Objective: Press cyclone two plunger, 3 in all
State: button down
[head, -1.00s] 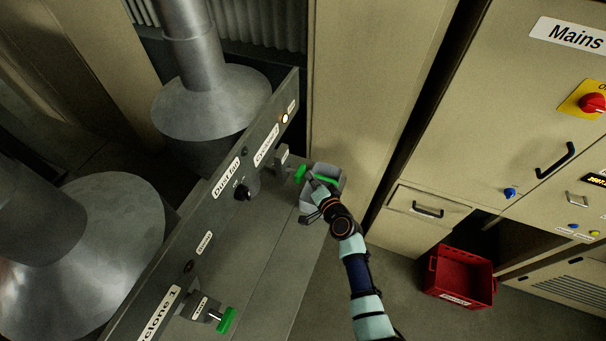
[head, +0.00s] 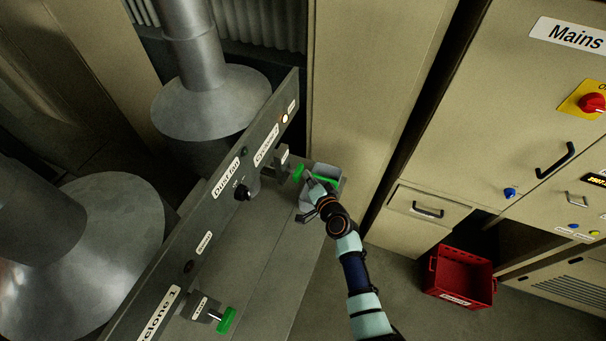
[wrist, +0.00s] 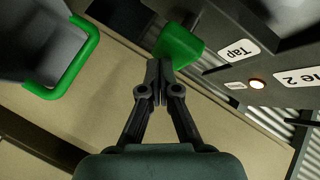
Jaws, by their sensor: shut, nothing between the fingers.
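The cyclone two plunger, a green handle (head: 298,172) on a grey block, sticks out from the far end of the long grey panel. In the wrist view its green head (wrist: 180,45) lies just beyond my fingertips. My gripper (head: 309,177) is beside the handle, on its outer side. In the wrist view the gripper (wrist: 158,66) has both fingers together with nothing between them. The tips seem to meet the lower left edge of the green head; I cannot tell whether they touch.
A second green plunger (head: 227,320) is at the panel's near end. A lit lamp (head: 285,118) is on the panel. A red crate (head: 460,278) stands on the floor.

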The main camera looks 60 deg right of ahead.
jog(key=shift+w+a, duration=0.15)
jog(key=shift+w, duration=0.5)
dwell(0.5)
jog(key=shift+s+d+b, duration=0.15)
jog(key=shift+s, duration=0.65)
jog(key=shift+s+d+b, duration=0.1)
jog(key=shift+s+b, duration=0.05)
jog(key=shift+s, duration=0.6)
jog(key=shift+s, duration=0.1)
jog(key=shift+s+d+b, duration=0.2)
jog(key=shift+s+b, duration=0.1)
jog(key=shift+s, duration=0.9)
jog(key=shift+s+d+b, duration=0.2)
jog(key=shift+s+b, duration=0.1)
jog(key=shift+s, duration=0.9)
jog(key=s+b, duration=0.2)
jog(key=b, duration=0.1)
jog(key=s+b, duration=0.1)
jog(key=shift+s+d+b, duration=0.35)
jog(key=shift+s+b, duration=0.05)
